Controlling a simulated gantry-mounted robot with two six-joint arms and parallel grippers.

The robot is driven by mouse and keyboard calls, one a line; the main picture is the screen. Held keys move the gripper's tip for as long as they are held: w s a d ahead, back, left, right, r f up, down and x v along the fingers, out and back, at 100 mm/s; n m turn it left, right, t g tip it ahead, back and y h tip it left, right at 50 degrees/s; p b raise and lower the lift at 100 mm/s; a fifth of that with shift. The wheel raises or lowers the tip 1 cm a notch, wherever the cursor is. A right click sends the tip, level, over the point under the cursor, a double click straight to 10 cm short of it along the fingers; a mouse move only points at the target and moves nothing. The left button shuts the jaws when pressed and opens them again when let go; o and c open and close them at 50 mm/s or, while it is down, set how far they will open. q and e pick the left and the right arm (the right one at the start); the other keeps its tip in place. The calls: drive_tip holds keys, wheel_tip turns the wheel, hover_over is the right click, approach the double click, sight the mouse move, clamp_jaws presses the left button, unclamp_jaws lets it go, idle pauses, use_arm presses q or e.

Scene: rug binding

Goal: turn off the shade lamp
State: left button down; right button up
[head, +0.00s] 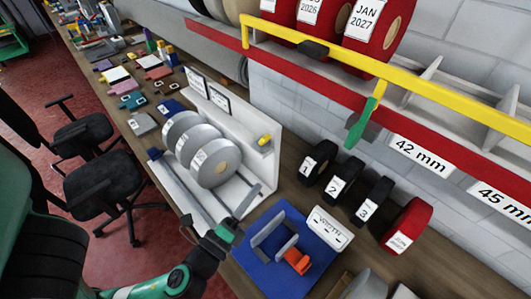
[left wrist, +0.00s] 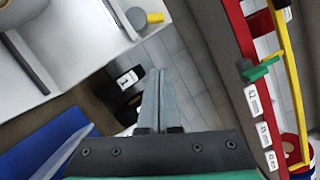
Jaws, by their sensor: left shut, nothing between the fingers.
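No lamp that I can name for sure shows. I cannot tell whether a light is on. My left gripper (head: 250,198) is shut and empty, in front of the panel's lower right end and near the blue mat. In the left wrist view its fingers (left wrist: 158,75) lie together, apart from the knob. My right gripper is not in view.
Grey rolls (head: 215,165) stand in front of the panel. A blue mat (head: 258,268) carries a grey bracket and an orange block (head: 297,261). Several numbered black rolls (head: 340,181) stand along the wall. A yellow rail (head: 330,52) with a green handle (head: 358,126) runs above the bench.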

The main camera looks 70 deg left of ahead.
sight(264, 141)
use_arm(q)
drive_tip(key=w+a+r+p, duration=0.1)
drive_tip(key=w+a+p, duration=0.1)
drive_tip(key=a, duration=0.1)
drive_tip(key=w+a+r+p, duration=0.1)
drive_tip(key=w+a+p, duration=0.1)
drive_tip(key=a, duration=0.1)
drive_tip(key=w+a+r+p, duration=0.1)
drive_tip(key=w+a+p, duration=0.1)
drive_tip(key=a+p, duration=0.1)
drive_tip(key=shift+w, duration=0.35)
drive_tip(key=shift+f, duration=0.15)
drive_tip(key=shift+r+n, duration=0.2)
drive_tip(key=shift+n, duration=0.1)
drive_tip(key=shift+a+r+n+g+p, duration=0.1)
drive_tip(key=shift+n+g+p, duration=0.25)
drive_tip(key=shift+p, duration=0.25)
